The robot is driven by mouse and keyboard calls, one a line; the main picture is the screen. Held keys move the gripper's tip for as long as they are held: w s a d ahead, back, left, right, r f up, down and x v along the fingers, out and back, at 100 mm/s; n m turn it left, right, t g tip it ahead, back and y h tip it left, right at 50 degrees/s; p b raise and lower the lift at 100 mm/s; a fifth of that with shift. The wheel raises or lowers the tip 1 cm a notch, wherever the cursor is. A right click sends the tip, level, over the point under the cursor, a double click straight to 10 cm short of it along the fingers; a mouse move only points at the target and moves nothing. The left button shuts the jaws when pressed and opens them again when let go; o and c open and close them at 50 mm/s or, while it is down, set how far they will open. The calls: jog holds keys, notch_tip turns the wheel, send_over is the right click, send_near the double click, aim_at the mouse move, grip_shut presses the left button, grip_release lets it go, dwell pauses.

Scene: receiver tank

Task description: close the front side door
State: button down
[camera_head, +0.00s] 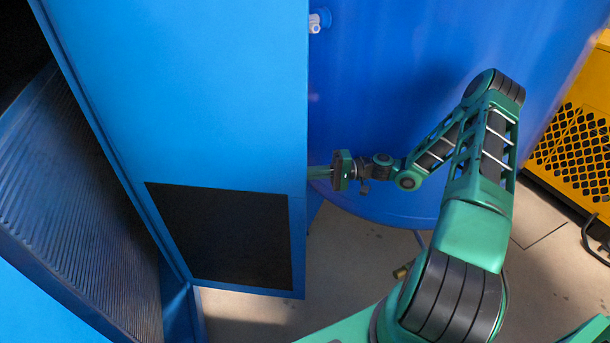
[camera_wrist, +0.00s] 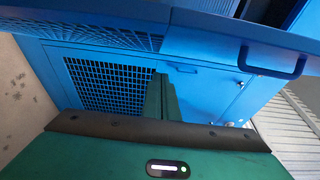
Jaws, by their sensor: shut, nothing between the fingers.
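The front side door (camera_head: 215,110) is a tall blue panel with a black rectangle low on its face. In the head view it stands swung out from the blue cabinet, with an open gap on its left. My gripper (camera_head: 319,172) is at the door's right edge, and its fingertips pass out of sight behind that edge. The wrist view shows the shut green fingers (camera_wrist: 162,98) in front of a blue panel with a dark grille (camera_wrist: 110,85). I cannot tell whether they touch it. A handle (camera_wrist: 272,60) shows at the right.
A ribbed dark panel (camera_head: 75,190) shows in the cabinet at the left. A large blue tank (camera_head: 400,80) stands behind my arm. A yellow unit with a mesh (camera_head: 575,150) stands at the right. Bare floor (camera_head: 350,255) lies below my gripper.

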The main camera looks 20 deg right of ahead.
aim_at(282, 185)
jog(key=shift+s+a, duration=0.35)
jog(key=shift+a, duration=0.85)
jog(key=shift+s+a, duration=0.3)
jog(key=shift+a, duration=0.9)
jog(key=shift+s+a, duration=0.35)
jog(key=shift+a, duration=0.85)
jog(key=shift+s, duration=0.1)
